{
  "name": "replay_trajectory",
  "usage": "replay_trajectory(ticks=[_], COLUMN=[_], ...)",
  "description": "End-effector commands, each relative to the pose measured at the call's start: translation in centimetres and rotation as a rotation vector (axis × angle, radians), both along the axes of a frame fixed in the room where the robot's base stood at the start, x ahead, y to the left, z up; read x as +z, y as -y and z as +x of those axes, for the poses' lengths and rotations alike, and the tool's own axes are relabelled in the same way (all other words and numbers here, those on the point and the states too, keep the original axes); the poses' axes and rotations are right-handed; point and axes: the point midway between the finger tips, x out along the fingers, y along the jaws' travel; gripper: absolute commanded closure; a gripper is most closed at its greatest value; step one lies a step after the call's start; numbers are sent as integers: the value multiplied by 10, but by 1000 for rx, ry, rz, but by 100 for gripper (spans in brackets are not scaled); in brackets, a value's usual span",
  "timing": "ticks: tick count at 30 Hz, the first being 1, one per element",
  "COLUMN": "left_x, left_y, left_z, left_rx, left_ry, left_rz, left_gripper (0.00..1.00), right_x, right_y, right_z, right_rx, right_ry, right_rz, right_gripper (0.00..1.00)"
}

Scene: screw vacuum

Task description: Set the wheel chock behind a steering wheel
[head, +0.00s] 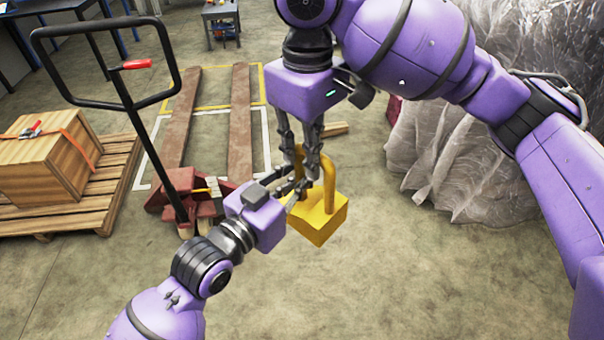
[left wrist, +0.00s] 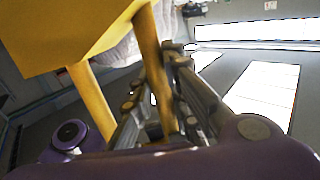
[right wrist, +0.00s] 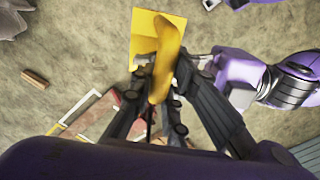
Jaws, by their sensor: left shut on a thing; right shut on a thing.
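The yellow wheel chock (head: 321,221) has a block base and a tall bent handle, and hangs above the floor in the middle of the head view. My right gripper (head: 309,172) comes from above and is shut on the upper part of the handle. My left gripper (head: 298,191) comes from the lower left and is shut on the handle's side. The left wrist view shows the chock's block (left wrist: 60,35) and the handle bar between my left fingers (left wrist: 165,110). In the right wrist view, the handle (right wrist: 165,60) lies between my right fingers. The red pallet jack's steering wheels (head: 186,230) show at its base.
The pallet jack's black handle (head: 122,100) rises at the left, its forks (head: 240,120) reaching back. A wooden crate (head: 45,165) stands on a pallet (head: 110,205). Plastic-wrapped goods (head: 450,165) stand at the right. The floor in front is clear.

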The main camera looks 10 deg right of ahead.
Motion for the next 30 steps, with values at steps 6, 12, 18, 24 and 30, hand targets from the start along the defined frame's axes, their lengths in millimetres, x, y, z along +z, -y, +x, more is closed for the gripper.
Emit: replay_trajectory(ticks=[6,12,18,24,30], left_x=[8,7,7,6,6], left_y=[5,5,3,3,3], left_z=[-4,-4,-3,-2,-2], left_rx=[-12,-11,-8,-6,-6], left_ry=[11,11,10,10,10], left_rz=[-13,-12,-10,-10,-10], left_gripper=[100,100,100,100,100], right_x=[4,3,2,7,35], right_y=[-2,-2,-1,-1,-1], right_z=[4,3,2,2,3], right_rx=[-6,-5,-4,-3,-5], right_ry=[16,13,9,10,13], right_rz=[11,10,6,6,6], right_gripper=[77,64,64,64,64])
